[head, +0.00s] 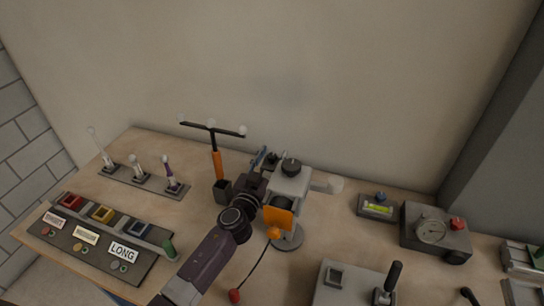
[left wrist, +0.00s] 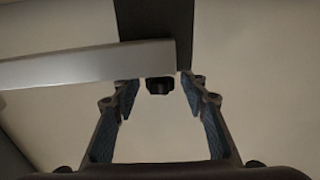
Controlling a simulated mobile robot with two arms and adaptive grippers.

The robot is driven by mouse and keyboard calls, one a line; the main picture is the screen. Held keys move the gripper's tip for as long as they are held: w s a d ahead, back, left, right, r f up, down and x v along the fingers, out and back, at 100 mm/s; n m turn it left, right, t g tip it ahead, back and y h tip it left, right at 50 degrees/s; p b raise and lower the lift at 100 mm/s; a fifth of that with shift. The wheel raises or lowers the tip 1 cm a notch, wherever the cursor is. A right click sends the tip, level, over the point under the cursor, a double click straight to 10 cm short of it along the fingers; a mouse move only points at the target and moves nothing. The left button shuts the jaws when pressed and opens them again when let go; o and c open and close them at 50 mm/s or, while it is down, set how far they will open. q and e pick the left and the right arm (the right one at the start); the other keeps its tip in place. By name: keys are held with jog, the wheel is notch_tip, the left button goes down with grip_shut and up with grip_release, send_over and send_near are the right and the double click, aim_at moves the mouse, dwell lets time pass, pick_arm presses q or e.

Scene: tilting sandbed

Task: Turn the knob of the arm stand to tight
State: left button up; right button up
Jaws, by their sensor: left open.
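The arm stand (head: 289,184) is a grey block on a round base, right of the middle in the head view. A black round knob (head: 291,166) sits on its top. My left gripper (head: 265,157) is open just left of the knob, with its fingers pointing toward the wall. In the left wrist view, the open fingers (left wrist: 158,88) have blue pads, and a small dark piece (left wrist: 159,86) shows between their tips. I cannot tell whether it is the knob. The knob's setting is too small to read. My right gripper is not in view.
An orange post with a dark crossbar (head: 212,127) stands left of the gripper. A grey arm (head: 327,183) sticks out right of the stand. An orange flag (head: 278,216) and a cord with a red end (head: 235,296) are in front.

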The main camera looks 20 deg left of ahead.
pick_arm(q)
grip_shut()
jog(key=shift+m+h, duration=0.3)
jog(key=m+h+p, duration=0.1)
jog(key=m+h, duration=0.1)
jog(key=h, duration=0.1)
jog(key=shift+a+g+h, duration=0.1)
jog(key=shift+g+h, duration=0.2)
jog(key=shift+g, duration=0.1)
jog(key=shift+m+g+h+p, duration=0.35)
jog(key=shift+m+g+h, duration=0.15)
jog(key=shift+m+h, duration=0.65)
grip_release()
